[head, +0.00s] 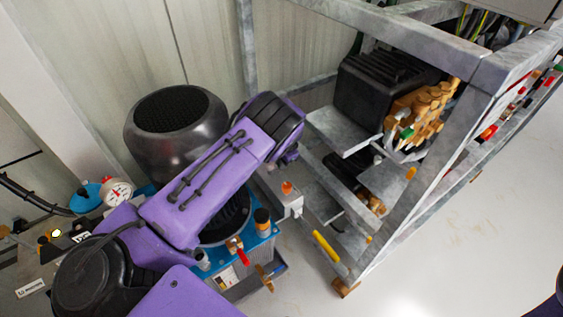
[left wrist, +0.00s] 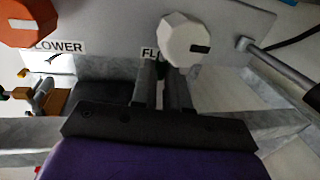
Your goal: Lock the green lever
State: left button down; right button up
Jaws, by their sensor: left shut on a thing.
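My left arm crosses the head view from the lower left, its purple end beside the metal rack; its fingertips are hidden there. In the left wrist view my left gripper (left wrist: 162,82) has its two dark fingers close together with a narrow gap, pointing at a light grey labelled panel. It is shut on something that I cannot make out. A white octagonal knob (left wrist: 187,38) shows at the right fingertip. I cannot clearly identify the green lever; a small green part (head: 407,133) shows on the brass pump in the head view. My right gripper is out of view.
The grey metal rack (head: 392,215) holds a black motor (head: 375,92) and the brass pump (head: 425,108). A blue unit with a red-handled valve (head: 243,257) stands under my arm. An orange knob (left wrist: 27,20) is at the wrist view's upper left. The floor at right is clear.

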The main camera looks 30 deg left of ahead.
pick_arm(q)
jog(key=shift+w+a+n+g+b, duration=0.15)
jog(key=shift+a+n+b, duration=0.35)
jog(key=shift+n, duration=0.65)
jog(key=shift+a+n+g+b, duration=0.25)
jog(key=shift+a+n+b, duration=0.25)
jog(key=shift+n, duration=0.7)
jog(key=shift+w+a+n+g+b, duration=0.15)
jog(key=shift+a+n+b, duration=0.35)
jog(key=shift+n, duration=0.65)
jog(key=c, duration=1.1)
grip_release()
jog(key=r, duration=0.3)
jog(key=d+r+p, duration=0.1)
jog(key=r, duration=0.3)
jog(key=d+r, duration=0.1)
jog(key=r, duration=0.2)
jog(key=shift+w+r, duration=0.2)
